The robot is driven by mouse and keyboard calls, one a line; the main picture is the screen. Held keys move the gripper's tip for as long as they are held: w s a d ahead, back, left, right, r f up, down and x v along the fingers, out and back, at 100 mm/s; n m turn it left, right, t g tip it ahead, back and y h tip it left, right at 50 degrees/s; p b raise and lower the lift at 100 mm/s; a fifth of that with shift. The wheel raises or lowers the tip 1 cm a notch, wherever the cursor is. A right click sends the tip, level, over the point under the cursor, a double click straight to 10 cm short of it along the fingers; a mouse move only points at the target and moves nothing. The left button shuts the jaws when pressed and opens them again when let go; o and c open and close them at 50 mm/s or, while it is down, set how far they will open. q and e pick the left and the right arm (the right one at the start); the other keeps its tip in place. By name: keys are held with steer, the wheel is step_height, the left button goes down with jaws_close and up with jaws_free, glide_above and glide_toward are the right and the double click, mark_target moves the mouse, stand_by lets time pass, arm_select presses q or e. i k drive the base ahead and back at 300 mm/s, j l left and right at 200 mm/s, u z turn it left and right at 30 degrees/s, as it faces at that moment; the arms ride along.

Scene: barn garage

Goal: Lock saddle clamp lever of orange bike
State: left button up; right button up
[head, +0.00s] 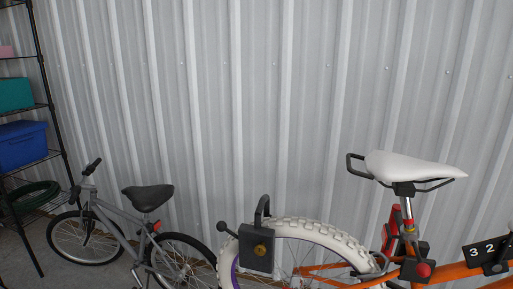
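The orange bike (452,272) stands at the lower right, cut off by the frame edges. Its white saddle (415,166) sits on a metal seat post (407,208). Where the post meets the orange frame there is a dark part (410,269) with a red round knob (424,270). This looks like the saddle clamp and its lever, but I cannot tell whether the lever is open or closed. A red part (391,229) is beside the post. Neither of my grippers is in view.
A dark padlock-like box (257,249) with a shackle is at the white rear tire (307,228). A grey bike (113,228) with a black saddle stands at the left by a black shelf rack (49,100) with bins. A corrugated metal wall (260,90) is behind.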

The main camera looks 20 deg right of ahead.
mark_target(422, 269)
steer(key=z, duration=1.6)
